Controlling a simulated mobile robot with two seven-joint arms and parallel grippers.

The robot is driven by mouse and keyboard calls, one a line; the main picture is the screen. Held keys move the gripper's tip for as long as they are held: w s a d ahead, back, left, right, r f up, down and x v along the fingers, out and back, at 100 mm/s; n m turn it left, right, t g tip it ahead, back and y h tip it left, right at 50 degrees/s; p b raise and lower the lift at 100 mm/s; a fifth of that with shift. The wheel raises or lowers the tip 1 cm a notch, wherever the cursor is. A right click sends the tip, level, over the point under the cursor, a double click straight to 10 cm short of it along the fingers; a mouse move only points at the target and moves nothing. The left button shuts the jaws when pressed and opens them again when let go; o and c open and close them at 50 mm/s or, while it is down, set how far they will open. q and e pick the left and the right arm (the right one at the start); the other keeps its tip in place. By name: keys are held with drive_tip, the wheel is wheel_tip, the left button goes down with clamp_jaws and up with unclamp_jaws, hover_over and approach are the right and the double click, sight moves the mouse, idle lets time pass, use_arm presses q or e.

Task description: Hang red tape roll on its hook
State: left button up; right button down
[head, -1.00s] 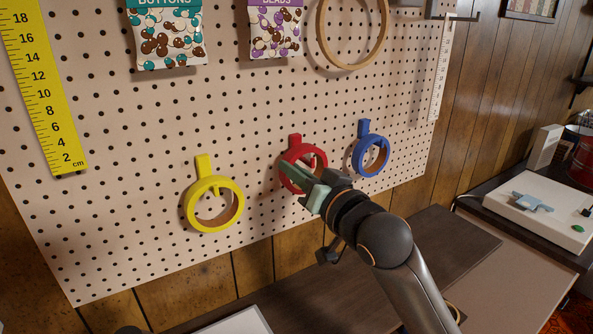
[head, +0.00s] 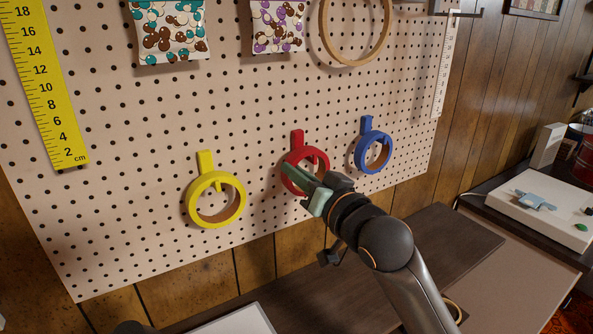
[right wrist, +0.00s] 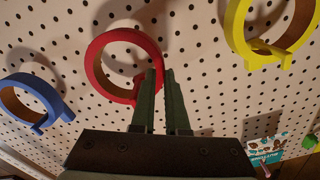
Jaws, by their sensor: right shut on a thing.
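The red tape roll (head: 319,156) is upright against or just in front of the pegboard, between the yellow and blue rolls. A red hook plate (head: 297,139) shows right above it. My right gripper (head: 291,178) is shut on the roll's rim at its lower side in the head view. The right wrist view also shows the roll (right wrist: 95,57) and the gripper's fingers (right wrist: 160,75) at its rim. The fingers hide part of the roll. I cannot tell whether the hook bears the roll's weight. My left gripper is not in view.
A yellow roll (head: 191,207) hangs on the left and a blue roll (head: 360,159) on the right, close by. Above are a wooden hoop (head: 325,45) and two packets. A dark tabletop (head: 440,240) lies below the pegboard (head: 120,220).

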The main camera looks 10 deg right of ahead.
drive_tip(key=shift+f, duration=0.2)
drive_tip(key=c, duration=0.8)
unclamp_jaws()
drive_tip(key=shift+c, duration=0.2)
drive_tip(key=shift+s, duration=0.1)
drive_tip(key=p+v, duration=0.5)
drive_tip(key=v, duration=0.7)
drive_tip(key=shift+p, duration=0.35)
drive_tip(key=shift+s+d, duration=0.1)
